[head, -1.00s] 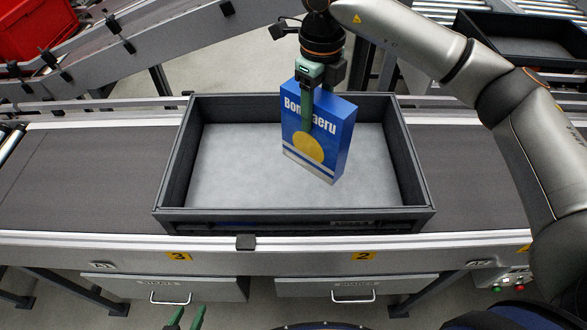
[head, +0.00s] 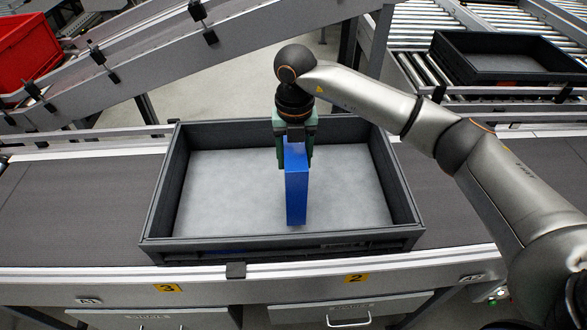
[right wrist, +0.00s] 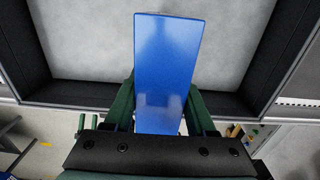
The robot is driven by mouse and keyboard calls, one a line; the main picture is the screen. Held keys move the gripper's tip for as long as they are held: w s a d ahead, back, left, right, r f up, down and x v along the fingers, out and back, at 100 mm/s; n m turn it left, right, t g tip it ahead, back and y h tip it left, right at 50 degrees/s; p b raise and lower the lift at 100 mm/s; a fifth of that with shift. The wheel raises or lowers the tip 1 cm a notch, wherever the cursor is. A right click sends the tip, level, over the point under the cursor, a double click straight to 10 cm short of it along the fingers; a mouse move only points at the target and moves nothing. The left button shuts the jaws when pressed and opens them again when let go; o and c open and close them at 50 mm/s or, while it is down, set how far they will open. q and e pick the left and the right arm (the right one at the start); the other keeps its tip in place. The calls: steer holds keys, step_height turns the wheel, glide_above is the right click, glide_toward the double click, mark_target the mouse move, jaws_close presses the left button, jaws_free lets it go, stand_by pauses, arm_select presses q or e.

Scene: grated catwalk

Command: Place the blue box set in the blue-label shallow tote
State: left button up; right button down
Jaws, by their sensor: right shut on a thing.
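The blue box set (head: 296,195) is upright with a narrow plain blue side facing the head camera. My right gripper (head: 295,160) is shut on its upper part, one green finger on each side. In the right wrist view the box (right wrist: 166,70) sits between the fingers. It is inside the outline of the dark shallow tote (head: 400,205), over its grey floor; I cannot tell whether it touches the floor. A faint blue strip shows on the tote's front wall.
The tote stands on a dark conveyor belt (head: 75,215) with a metal front rail. Another dark tote (head: 500,62) is on rollers at the back right. A red bin (head: 28,40) is at the back left. Otherwise the tote floor looks empty.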

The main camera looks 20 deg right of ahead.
steer(key=shift+f, duration=1.85)
steer(key=shift+c, duration=1.1)
jaws_free()
steer(key=shift+f, duration=0.1)
step_height(320, 180, up, 12)
steer(key=shift+r+b, duration=0.2)
steer(key=shift+b, duration=0.1)
